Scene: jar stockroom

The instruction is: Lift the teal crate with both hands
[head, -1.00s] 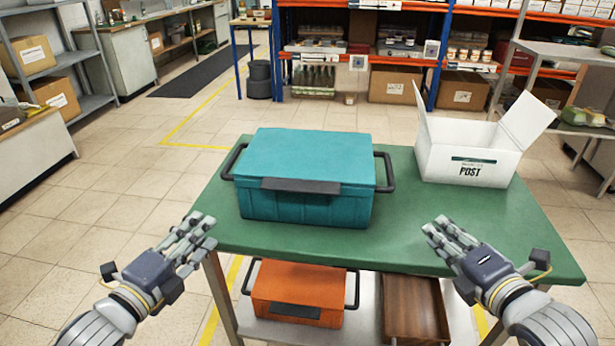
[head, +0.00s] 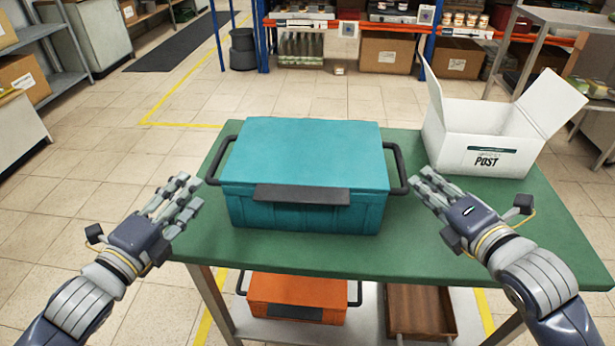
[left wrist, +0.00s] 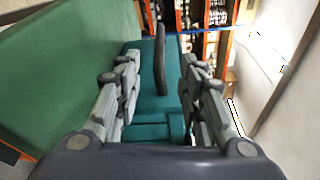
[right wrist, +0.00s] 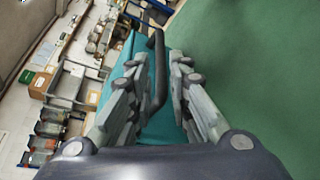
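The teal crate (head: 310,155) stands closed on the green table (head: 290,250), with a dark bar handle at each end. My left gripper (head: 188,192) is open just left of the crate, near its left handle (head: 220,160). In the left wrist view that handle (left wrist: 160,60) shows between the spread fingers (left wrist: 155,90). My right gripper (head: 422,185) is open beside the right handle (head: 398,168). In the right wrist view that handle (right wrist: 157,75) lies ahead between the open fingers (right wrist: 155,90). Neither gripper visibly holds a handle.
A white open box marked POST (head: 482,145) stands at the table's back right. An orange crate (head: 297,297) and a brown wooden tray (head: 420,312) sit on the lower shelf. Shelving with cardboard boxes (head: 390,53) stands behind. The floor left of the table is clear.

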